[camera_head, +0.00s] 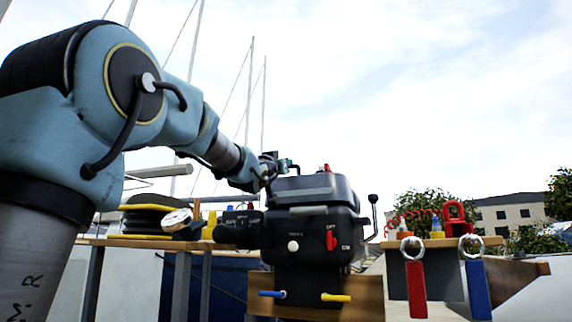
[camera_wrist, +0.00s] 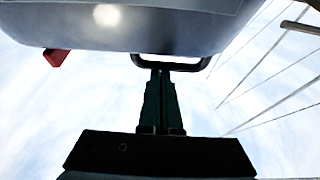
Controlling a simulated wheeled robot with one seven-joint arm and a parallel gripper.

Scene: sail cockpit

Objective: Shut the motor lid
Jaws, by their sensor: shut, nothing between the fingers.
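The black outboard motor (camera_head: 310,235) stands in the middle of the head view, with a red lever on its front. Its dark lid (camera_head: 308,188) sits over the body with a grey band across it; I cannot tell whether it is fully down. My gripper (camera_head: 285,164) is at the lid's upper left. In the wrist view a broad grey surface (camera_wrist: 150,30), likely the lid, fills the top. A dark loop handle (camera_wrist: 203,66) hangs at its edge. My gripper's fingers (camera_wrist: 160,74) are together, their tips at the loop; contact is unclear.
A coiled black hose (camera_head: 150,215) and yellow items lie left of the motor. At the right, a red shackle (camera_head: 455,215) stands on a shelf, with red (camera_head: 416,288) and blue (camera_head: 478,288) tags hanging below.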

